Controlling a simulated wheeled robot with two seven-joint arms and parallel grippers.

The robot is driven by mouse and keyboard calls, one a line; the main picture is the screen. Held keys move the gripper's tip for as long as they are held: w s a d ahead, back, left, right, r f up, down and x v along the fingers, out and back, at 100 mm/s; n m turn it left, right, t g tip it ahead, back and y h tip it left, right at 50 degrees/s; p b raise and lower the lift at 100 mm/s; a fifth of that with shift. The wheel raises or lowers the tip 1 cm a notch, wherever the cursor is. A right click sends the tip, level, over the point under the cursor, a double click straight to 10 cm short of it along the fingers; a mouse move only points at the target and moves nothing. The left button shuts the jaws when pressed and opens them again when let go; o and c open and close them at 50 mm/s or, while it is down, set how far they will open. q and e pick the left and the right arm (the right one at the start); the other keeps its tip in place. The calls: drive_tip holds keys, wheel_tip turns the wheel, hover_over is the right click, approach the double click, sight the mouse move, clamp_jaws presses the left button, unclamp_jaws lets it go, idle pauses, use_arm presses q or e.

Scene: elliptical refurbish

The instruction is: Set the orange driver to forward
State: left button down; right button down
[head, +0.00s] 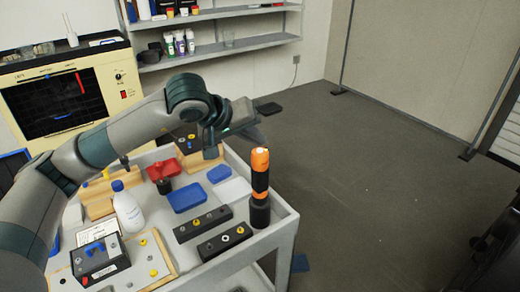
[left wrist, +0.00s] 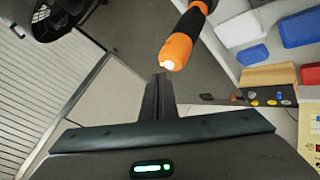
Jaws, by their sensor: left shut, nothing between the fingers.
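The orange driver (head: 260,172) stands upright near the right edge of the grey cart. It has an orange top, a black grip and an orange ring above a black base. In the left wrist view its orange head (left wrist: 176,52), with a bright tip, is just beyond the fingers. My left gripper (head: 262,140) is shut and empty, close to the top of the driver; it also shows in the left wrist view (left wrist: 159,82). I cannot tell whether the fingers touch the driver. Its direction setting cannot be made out. My right gripper is not in view.
The cart (head: 284,226) also holds a white bottle (head: 128,208), a blue box (head: 187,197), a red clamp-like item (head: 163,172) and two dark blocks with knobs (head: 224,241) beside the driver. Open floor (head: 380,200) lies to the right.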

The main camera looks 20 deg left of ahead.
use_arm(q)
drive_tip(key=shift+f+b, duration=0.35)
drive_tip(key=shift+b, duration=0.15)
drive_tip(key=shift+s+a+b, duration=0.35)
